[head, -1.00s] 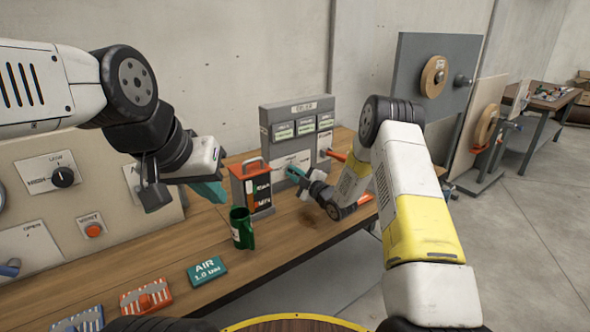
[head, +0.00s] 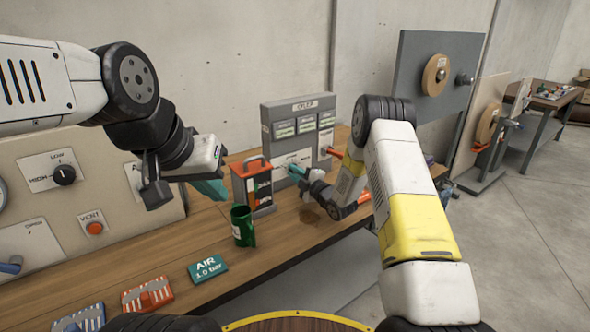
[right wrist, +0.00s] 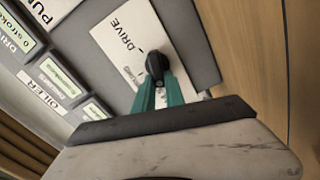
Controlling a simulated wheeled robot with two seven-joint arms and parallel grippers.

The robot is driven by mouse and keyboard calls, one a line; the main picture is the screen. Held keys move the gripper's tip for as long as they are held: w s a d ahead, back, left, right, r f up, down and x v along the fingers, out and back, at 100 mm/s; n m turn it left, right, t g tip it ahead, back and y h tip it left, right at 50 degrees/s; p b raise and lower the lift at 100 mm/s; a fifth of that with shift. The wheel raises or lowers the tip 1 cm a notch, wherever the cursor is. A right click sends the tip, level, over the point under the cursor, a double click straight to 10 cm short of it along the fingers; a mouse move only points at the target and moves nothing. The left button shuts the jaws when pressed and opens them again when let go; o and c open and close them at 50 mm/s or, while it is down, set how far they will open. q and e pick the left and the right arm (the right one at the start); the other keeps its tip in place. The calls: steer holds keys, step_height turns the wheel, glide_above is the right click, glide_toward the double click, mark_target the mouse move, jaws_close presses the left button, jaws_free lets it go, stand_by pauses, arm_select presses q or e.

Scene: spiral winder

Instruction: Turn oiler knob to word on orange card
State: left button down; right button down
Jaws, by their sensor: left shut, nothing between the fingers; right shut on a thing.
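The oiler panel (head: 268,125) is a grey box with several green displays, standing on the bench against the wall. In the right wrist view, a black knob (right wrist: 156,62) sits on a white plate (right wrist: 112,42) with the word DRIVE beside it and other print that is partly hidden. My right gripper (right wrist: 158,86) is shut on this knob with its teal fingers; in the head view it (head: 297,174) is at the panel's front. My left gripper (head: 208,188) is shut and empty, above the bench. I cannot make out an orange card's word; a small orange-and-black rack (head: 262,190) stands left of the panel.
A green cup (head: 242,228) stands before the rack. A teal AIR card (head: 208,267) and red (head: 147,295) and blue (head: 80,320) pieces lie on the bench's front left. A control board (head: 105,180) with knobs is at left. Reels stand at right.

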steer(key=c, duration=1.4)
jaws_free()
steer(key=shift+s+d, duration=0.1)
steer(key=v, duration=0.7)
steer(key=shift+s+d, duration=0.2)
steer(key=shift+s, duration=0.05)
